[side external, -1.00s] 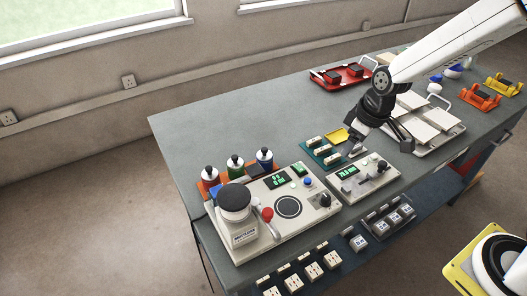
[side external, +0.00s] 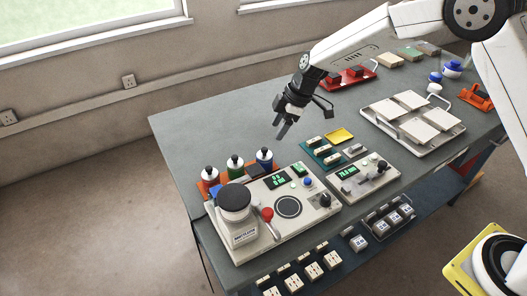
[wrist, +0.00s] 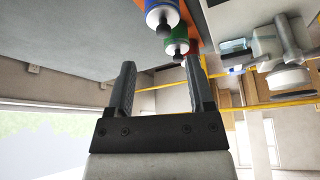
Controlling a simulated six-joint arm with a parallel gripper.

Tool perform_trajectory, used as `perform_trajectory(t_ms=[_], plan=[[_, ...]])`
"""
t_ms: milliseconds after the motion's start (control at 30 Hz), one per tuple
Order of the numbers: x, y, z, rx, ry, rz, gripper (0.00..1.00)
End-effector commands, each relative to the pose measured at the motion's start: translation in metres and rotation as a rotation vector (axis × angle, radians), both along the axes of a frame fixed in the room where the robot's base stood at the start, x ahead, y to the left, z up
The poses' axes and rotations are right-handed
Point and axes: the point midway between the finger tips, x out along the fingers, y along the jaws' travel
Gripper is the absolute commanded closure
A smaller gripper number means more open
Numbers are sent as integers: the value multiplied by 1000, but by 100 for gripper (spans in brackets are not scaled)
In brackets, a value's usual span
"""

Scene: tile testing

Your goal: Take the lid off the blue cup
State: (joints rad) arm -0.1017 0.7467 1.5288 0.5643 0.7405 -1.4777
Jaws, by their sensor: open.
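The blue cup (side external: 265,158) stands upright in a row with a green cup (side external: 235,167) and a red cup (side external: 211,179). Its pale lid with a dark knob is on it. My gripper (side external: 282,130) is open and empty, above the table, behind and a little right of the blue cup and apart from it. In the wrist view the blue cup (wrist: 163,10) shows at the top edge, partly cut off. The green cup (wrist: 177,42) is just below it there, beyond the gap between the fingers of my gripper (wrist: 160,62).
The cups stand on an orange tray (side external: 203,188). A control unit (side external: 262,236) with a round black-topped part is in front, and a smaller meter unit (side external: 345,192) is to its right. A teal rack (side external: 318,147) lies right of my gripper. The table's back left is clear.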

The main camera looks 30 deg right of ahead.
Motion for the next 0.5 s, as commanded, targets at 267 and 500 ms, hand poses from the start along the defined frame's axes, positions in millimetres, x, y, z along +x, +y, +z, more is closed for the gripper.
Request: perform_trajectory(t_ms=[267,500], plan=[[2,6,-13,0,1,-2,32],[4,10,-24,0,0,-2,32]])
